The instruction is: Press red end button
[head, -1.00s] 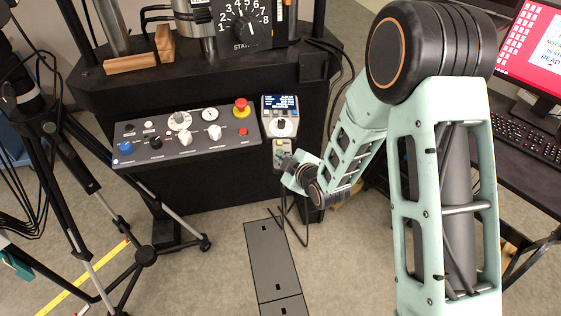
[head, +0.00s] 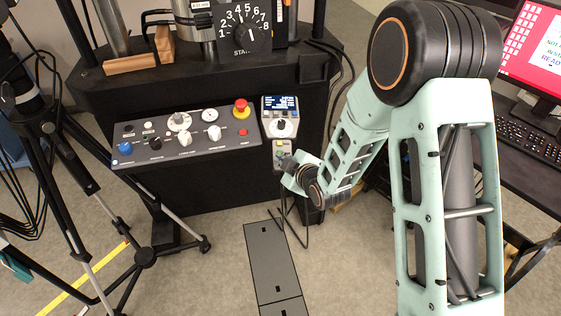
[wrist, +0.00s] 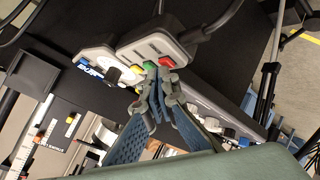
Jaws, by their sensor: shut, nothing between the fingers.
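The console panel (head: 185,139) has several knobs, a small red button (head: 243,132) and a red mushroom button (head: 241,106) on yellow. A display unit with a knob (head: 281,117) sits just above the button box. A tripod (head: 95,190) stands left; cables hang nearby.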

